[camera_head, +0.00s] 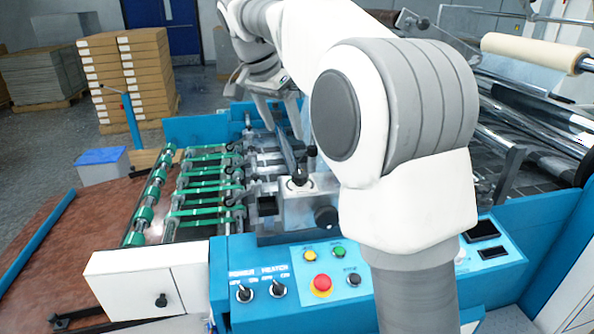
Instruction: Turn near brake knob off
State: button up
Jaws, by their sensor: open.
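My gripper (268,118) is open, above the far side of the feed table, beyond the control panel; it is small and partly hidden by my own arm. Two black rotary knobs, a left one (244,292) and a right one (278,288), sit on the blue control panel (222,270). Another black control (353,279) is to the right of the red button. The labels are too blurred to tell which, if any, is the near brake knob. My gripper is well apart from these knobs. My arm hides much of the panel's middle and the machine behind it.
A red emergency button (321,283) stands out from the panel. Green-banded rollers (205,190) lie at left. A cream film roll (535,53) is at the upper right, above shiny rollers. Stacked boxes (128,72) stand on the floor behind.

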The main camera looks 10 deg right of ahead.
aim_at(300, 174)
jog(key=b+x, duration=0.1)
jog(key=x, duration=1.4)
grip_shut()
